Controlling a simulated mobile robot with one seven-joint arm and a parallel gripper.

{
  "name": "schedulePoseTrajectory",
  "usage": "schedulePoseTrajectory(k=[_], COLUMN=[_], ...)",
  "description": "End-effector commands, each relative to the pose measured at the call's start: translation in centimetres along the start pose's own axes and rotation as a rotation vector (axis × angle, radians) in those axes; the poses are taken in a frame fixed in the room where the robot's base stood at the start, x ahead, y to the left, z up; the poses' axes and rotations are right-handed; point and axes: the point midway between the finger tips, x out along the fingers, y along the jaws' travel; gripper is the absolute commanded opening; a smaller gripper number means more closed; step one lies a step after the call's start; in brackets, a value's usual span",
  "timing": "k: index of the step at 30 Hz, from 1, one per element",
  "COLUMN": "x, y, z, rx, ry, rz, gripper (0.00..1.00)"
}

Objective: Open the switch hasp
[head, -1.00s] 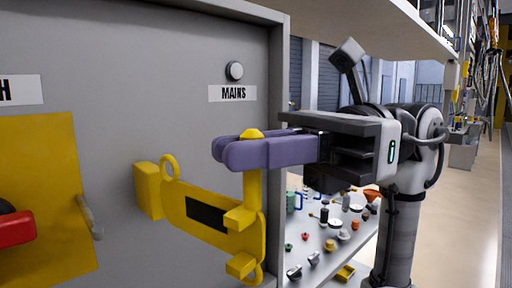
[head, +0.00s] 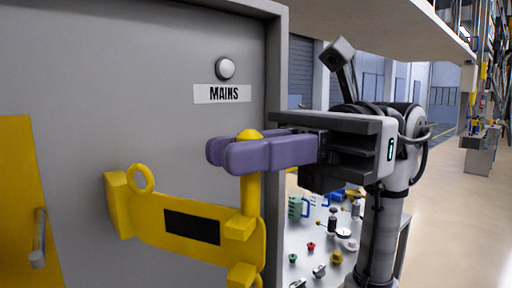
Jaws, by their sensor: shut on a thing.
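The yellow switch hasp (head: 145,222) is on the grey cabinet front, below a label that reads MAINS (head: 222,93). It has a ring at its upper left, a black rectangle on its plate and a yellow upright pin (head: 250,193) with a rounded top at its right end. My gripper (head: 248,150) comes in from the right. Its purple fingers are shut around the top of the pin. The rounded top shows just above the fingers. The lower end of the hasp is cut off by the picture's bottom edge.
A round white lamp or button (head: 225,68) sits above the label. A yellow panel with a grey handle (head: 39,238) is at the left. Right of the cabinet edge, a table (head: 300,268) holds several small parts. A shelf (head: 385,22) hangs overhead.

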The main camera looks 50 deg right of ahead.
Motion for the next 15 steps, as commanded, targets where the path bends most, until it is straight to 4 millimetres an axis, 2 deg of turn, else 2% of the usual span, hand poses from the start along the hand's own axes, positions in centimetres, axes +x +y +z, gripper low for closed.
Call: schedulePoseTrajectory(k=[14,15], x=[0.08,0.08], y=[-0.19,-0.19], z=[0.16,0.16], rx=[0.002,0.002], ry=[-0.004,-0.004], rz=[-0.004,-0.004], gripper=[0.0,0.16])
